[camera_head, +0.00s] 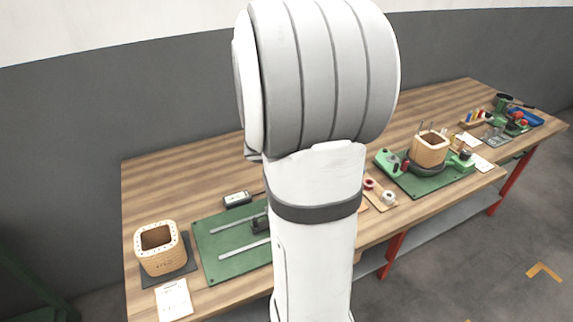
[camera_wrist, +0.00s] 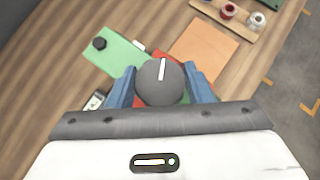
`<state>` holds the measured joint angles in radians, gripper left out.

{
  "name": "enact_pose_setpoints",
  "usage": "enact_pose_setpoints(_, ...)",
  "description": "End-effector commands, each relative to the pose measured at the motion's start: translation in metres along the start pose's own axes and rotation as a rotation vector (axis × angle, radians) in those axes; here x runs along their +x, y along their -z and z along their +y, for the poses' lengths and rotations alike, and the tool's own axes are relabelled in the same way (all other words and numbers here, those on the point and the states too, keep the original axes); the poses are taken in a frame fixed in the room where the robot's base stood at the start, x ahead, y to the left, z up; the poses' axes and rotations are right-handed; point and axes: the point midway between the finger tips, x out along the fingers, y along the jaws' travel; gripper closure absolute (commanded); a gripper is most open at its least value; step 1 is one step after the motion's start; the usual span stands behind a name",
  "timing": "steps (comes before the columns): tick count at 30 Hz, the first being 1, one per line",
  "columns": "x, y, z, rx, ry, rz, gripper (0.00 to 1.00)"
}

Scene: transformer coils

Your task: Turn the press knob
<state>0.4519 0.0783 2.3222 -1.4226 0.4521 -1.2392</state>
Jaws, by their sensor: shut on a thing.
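The press knob (camera_wrist: 157,88) is a round dark grey cap with a white line on top, in the middle of the wrist view. The line points nearly straight up, leaning slightly right. My gripper (camera_wrist: 161,80) has its blue fingers on the left and right sides of the knob and is shut on it. A red part (camera_wrist: 146,57) shows just behind the knob, mostly covered by it. In the head view my own arm hides the knob and my gripper.
A green plate (camera_wrist: 122,55) with a black knob (camera_wrist: 99,43) lies beyond, beside an orange-brown sheet (camera_wrist: 205,50). A wooden spool rack (camera_wrist: 236,29) is at upper right. In the head view, a tan coil (camera_head: 158,262) stands left and another coil (camera_head: 430,150) right.

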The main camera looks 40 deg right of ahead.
Motion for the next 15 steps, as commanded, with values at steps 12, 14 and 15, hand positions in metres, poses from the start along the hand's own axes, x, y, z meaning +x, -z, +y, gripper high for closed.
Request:
enact_pose_setpoints(12,0.0001,-0.0034,0.0011,-0.255,-0.259,-0.007,0.76)
enact_pose_setpoints(14,0.0,-0.0034,0.0013,-0.273,-0.278,-0.006,0.76)
enact_pose_setpoints(15,-0.0001,-0.0034,0.0015,-0.284,-0.289,-0.006,0.76)
